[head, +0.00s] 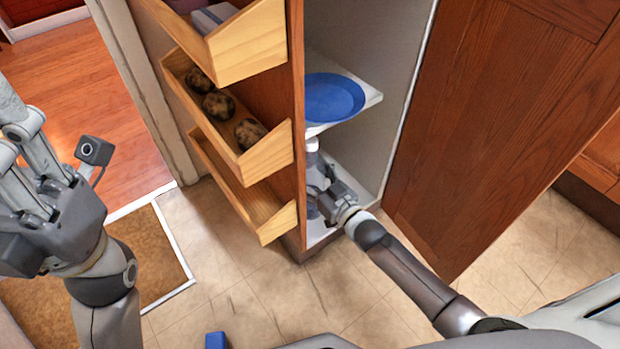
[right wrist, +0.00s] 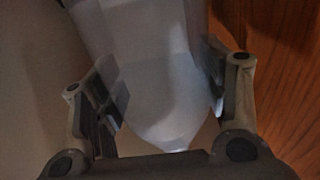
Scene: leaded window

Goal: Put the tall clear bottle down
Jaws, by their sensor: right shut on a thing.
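The tall clear bottle (right wrist: 155,70) looks pale and whitish in the right wrist view, between the two fingers of my right gripper (right wrist: 165,95). My right gripper (head: 318,190) also shows in the head view, reaching into the open cabinet below a white shelf. It is shut on the bottle, of which only a small pale part (head: 312,157) shows under the shelf edge. Whether the bottle's base touches the cabinet floor (head: 352,180) is hidden. My left gripper (head: 25,165) is at the far left, away from the cabinet; its fingertips are not clear.
A blue plate (head: 333,98) lies on the white shelf (head: 372,98) just above my right gripper. Wooden door racks (head: 268,165) on the left hold several dark round things. A wooden door (head: 480,110) stands open on the right. Tiled floor (head: 235,285) lies in front.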

